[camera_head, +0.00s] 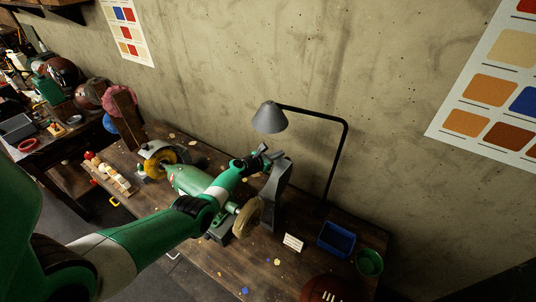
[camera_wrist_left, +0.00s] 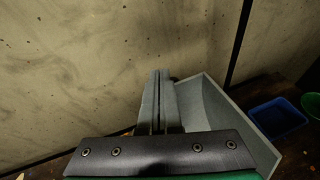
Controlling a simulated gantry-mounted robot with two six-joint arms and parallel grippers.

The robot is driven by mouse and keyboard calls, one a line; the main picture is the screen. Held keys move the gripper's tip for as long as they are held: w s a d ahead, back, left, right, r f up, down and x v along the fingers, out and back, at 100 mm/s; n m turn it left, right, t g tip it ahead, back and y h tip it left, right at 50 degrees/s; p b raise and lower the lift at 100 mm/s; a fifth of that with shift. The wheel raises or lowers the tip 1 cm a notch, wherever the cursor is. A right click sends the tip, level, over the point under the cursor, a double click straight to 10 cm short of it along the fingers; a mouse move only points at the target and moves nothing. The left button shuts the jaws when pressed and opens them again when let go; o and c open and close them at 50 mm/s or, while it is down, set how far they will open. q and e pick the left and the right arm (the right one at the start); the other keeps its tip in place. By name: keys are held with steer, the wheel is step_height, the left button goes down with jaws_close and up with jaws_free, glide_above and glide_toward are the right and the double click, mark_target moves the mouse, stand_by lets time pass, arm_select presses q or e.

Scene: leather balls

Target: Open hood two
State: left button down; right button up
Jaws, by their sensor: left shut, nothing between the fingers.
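A green bench polisher (camera_head: 190,180) stands on the wooden bench, with a yellow wheel (camera_head: 160,163) at its left end and a tan wheel (camera_head: 247,218) at its right end. A grey hood (camera_head: 276,190) stands upright beside the tan wheel, whose front is exposed. Another light hood (camera_head: 153,152) sits over the yellow wheel. My left gripper (camera_head: 262,157) is shut and empty at the top of the right-hand hood. In the left wrist view its fingers (camera_wrist_left: 159,98) are together, right beside the hood (camera_wrist_left: 240,122); I cannot tell whether they touch. My right gripper is out of view.
A lamp (camera_head: 270,118) on a black arm rises behind the polisher. A blue bin (camera_head: 337,240), a green bowl (camera_head: 369,262), a white card (camera_head: 293,243) and a brown ball (camera_head: 325,289) are to the right. The concrete wall is close behind.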

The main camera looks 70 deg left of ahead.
arm_select(q)
steer(key=p+v, duration=0.5)
steer(key=v, duration=0.4)
steer(key=shift+s, duration=0.2)
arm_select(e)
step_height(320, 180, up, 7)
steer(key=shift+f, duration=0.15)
arm_select(q)
steer(key=shift+d+r, duration=0.1)
steer(key=shift+d, duration=0.05)
